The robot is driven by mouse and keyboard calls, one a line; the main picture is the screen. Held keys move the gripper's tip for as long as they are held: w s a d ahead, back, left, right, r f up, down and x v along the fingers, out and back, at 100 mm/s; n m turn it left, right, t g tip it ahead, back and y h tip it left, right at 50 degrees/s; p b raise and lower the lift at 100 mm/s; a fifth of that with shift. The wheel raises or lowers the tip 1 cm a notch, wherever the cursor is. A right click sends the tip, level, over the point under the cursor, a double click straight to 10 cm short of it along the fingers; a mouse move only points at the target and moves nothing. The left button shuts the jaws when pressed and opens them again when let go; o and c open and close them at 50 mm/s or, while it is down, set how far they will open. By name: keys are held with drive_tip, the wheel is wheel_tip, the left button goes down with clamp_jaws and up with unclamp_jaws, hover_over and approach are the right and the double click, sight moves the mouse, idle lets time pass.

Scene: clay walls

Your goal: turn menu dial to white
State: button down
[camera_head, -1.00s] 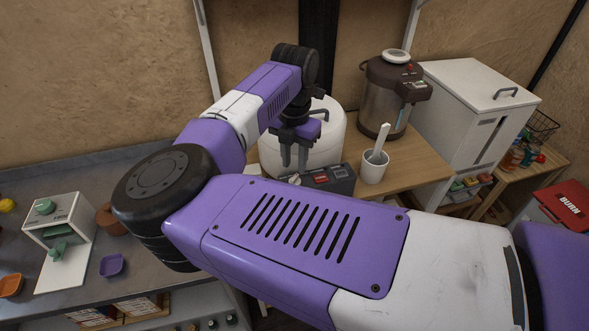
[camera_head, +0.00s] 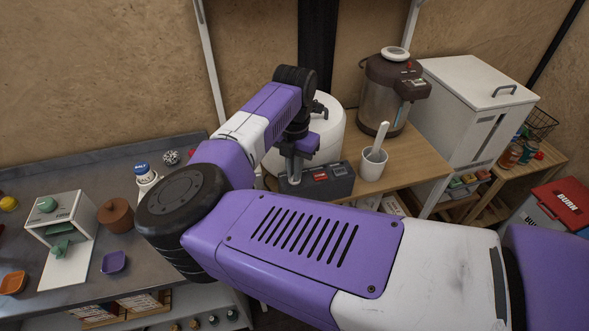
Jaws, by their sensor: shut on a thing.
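The white round cooker (camera_head: 332,132) stands on the wooden table, with a dark control panel (camera_head: 338,187) at its front. The panel has a red button and a pale button on top. My gripper (camera_head: 293,178) points down at the left end of this panel, its fingertips touching its top. It is shut on what appears to be the menu dial there. The fingers hide the dial, so its pointer and colour marks cannot be read.
A white cup with a spoon (camera_head: 374,163) stands just right of the panel. A brown hot-water pot (camera_head: 393,92) and a white cabinet (camera_head: 476,105) stand behind it. A grey counter with a salt jar (camera_head: 143,173) and a brown pot (camera_head: 116,215) is at left.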

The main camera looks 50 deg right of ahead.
drive_tip(key=shift+n, duration=0.4)
drive_tip(key=n+b, duration=0.2)
drive_tip(key=n, duration=0.1)
drive_tip(key=shift+n, duration=0.4)
drive_tip(key=n+b, duration=0.2)
drive_tip(key=n, duration=0.2)
drive_tip(key=shift+b, duration=0.4)
drive_tip(key=n+b, duration=0.2)
drive_tip(key=n, duration=0.3)
drive_tip(key=n+b, duration=0.2)
drive_tip(key=n, duration=0.2)
drive_tip(key=shift+b, duration=0.35)
drive_tip(key=shift+r+n, duration=0.1)
drive_tip(key=shift+n, duration=0.2)
drive_tip(key=shift+w, duration=0.1)
drive_tip(key=c, duration=1.5)
unclamp_jaws()
drive_tip(key=shift+c, duration=0.2)
